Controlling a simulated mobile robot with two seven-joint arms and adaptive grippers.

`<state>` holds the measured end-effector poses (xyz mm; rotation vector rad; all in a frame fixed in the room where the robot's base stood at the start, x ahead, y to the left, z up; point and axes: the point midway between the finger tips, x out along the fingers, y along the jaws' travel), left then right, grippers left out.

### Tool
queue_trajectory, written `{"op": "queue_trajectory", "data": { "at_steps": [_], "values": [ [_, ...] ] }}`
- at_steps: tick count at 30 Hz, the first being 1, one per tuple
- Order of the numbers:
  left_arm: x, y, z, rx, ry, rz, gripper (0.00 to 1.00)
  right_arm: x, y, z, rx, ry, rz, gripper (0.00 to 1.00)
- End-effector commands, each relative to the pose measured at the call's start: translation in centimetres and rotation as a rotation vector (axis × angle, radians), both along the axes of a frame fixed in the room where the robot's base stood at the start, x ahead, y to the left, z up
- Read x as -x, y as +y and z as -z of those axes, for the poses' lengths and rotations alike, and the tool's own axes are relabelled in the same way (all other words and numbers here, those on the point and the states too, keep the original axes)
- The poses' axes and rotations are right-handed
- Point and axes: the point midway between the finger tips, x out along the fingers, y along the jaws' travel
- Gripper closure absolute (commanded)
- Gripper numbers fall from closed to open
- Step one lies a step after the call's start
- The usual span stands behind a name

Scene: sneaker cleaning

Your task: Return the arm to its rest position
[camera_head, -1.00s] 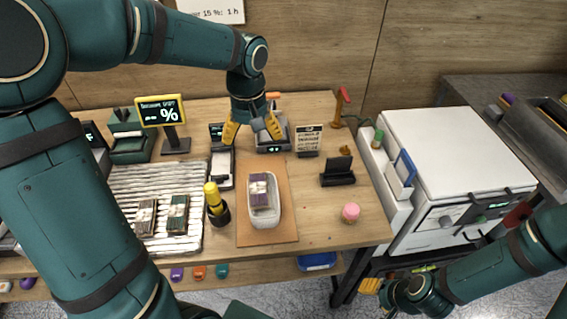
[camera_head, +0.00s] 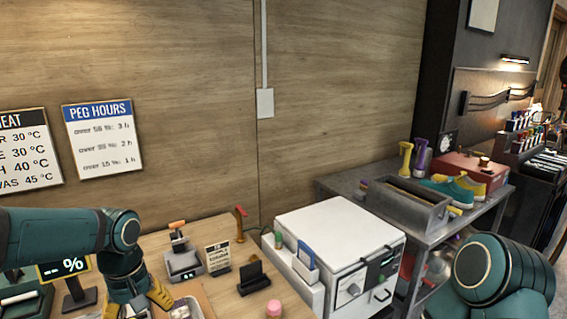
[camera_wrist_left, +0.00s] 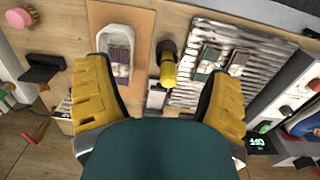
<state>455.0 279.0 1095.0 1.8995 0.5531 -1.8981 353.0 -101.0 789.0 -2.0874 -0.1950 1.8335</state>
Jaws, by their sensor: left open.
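My left arm comes in from the left in the head view. Its gripper (camera_head: 150,298) has yellow fingers and hangs over the front left of the wooden bench (camera_head: 228,293). In the left wrist view the left gripper (camera_wrist_left: 160,80) is open, its fingers wide apart with nothing held between them. My right arm shows at the lower right of the head view, but its gripper is out of the picture.
A small grey device (camera_head: 183,268) with an orange-handled item on it stands near the left gripper. A sign (camera_head: 217,258), a black stand (camera_head: 253,279) and a white machine (camera_head: 340,248) stand rightward. Below the left gripper are a white dish (camera_wrist_left: 103,40), a yellow-topped item (camera_wrist_left: 167,68) and a ribbed mat (camera_wrist_left: 262,48).

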Motion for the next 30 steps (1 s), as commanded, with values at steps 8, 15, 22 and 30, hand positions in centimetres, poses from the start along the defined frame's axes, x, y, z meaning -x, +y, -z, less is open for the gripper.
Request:
{"op": "queue_trajectory", "data": {
  "at_steps": [8, 15, 22, 30],
  "values": [
    [-0.6, -7.1, 11.5, 0.178, -0.04, 0.195, 0.19, 0.0, 0.0, 0.0, 0.0, -0.001, 0.0, 0.53],
    [2.8, -13.8, 22.0, 0.313, -0.115, 0.32, 0.19, 0.0, 0.0, 0.0, 0.0, 0.0, 0.0, 0.53],
    [7.9, -17.2, 28.7, 0.33, -0.185, 0.381, 0.19, 0.0, 0.0, 0.0, 0.0, 0.0, 0.0, 0.53],
    [10.3, -17.8, 30.7, 0.302, -0.218, 0.408, 0.19, 0.0, 0.0, 0.0, 0.0, 0.0, 0.0, 0.53]
  ]
}}
